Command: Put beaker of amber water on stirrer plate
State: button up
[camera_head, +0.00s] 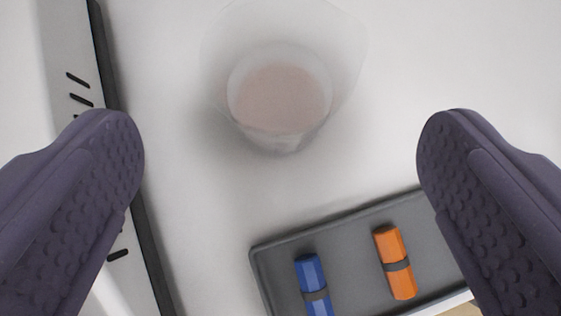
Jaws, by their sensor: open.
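A clear beaker (279,98) holding a pale pinkish-amber liquid stands on the white surface at upper middle, seen from above. My gripper (280,140) is open, with one dark purple finger at the left and one at the right. The beaker lies in the picture between and slightly beyond the fingertips, and neither finger touches it. I cannot tell how far below the fingers it stands. No stirrer plate can be clearly made out.
A grey tray (345,257) at the bottom right holds a blue piece (313,284) and an orange piece (394,262). A light grey device with slots and a dark edge (75,60) runs along the left. The white surface (440,60) at upper right is clear.

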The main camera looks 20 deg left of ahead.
jog(key=v, duration=0.3)
jog(key=shift+s+r+p, duration=0.1)
jog(key=shift+s+p, duration=0.1)
jog(key=shift+p, duration=0.1)
jog(key=shift+w+r, duration=0.1)
